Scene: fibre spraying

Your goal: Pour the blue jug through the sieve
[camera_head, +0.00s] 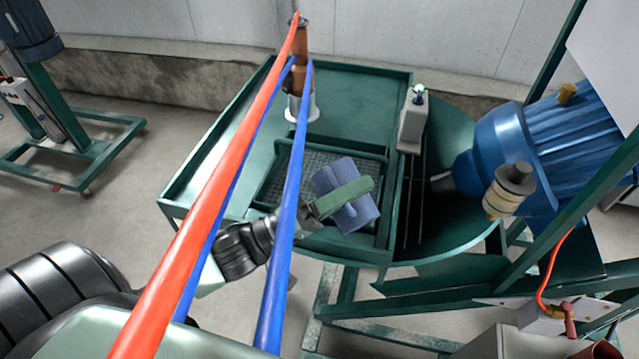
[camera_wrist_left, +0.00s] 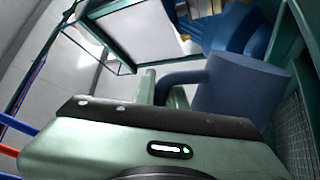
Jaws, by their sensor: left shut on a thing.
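The blue jug (camera_head: 364,214) is over the front right part of the sieve (camera_head: 287,178), a wire mesh in a green frame. My left gripper (camera_head: 345,198) lies across the jug in the head view and hides its middle. In the left wrist view the jug's round body (camera_wrist_left: 240,92) is to the right, its handle reaching left to the gripper (camera_wrist_left: 160,88), which is shut on it. The jug's mouth and contents are not visible. I cannot tell its tilt or whether it touches the mesh. My right gripper is not in view.
The sieve is set in a green metal table (camera_head: 350,88). Red (camera_head: 215,205) and blue (camera_head: 290,200) hoses cross in front of it. A grey post with a green light (camera_head: 413,118) and a large blue motor (camera_head: 545,140) stand right of the sieve.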

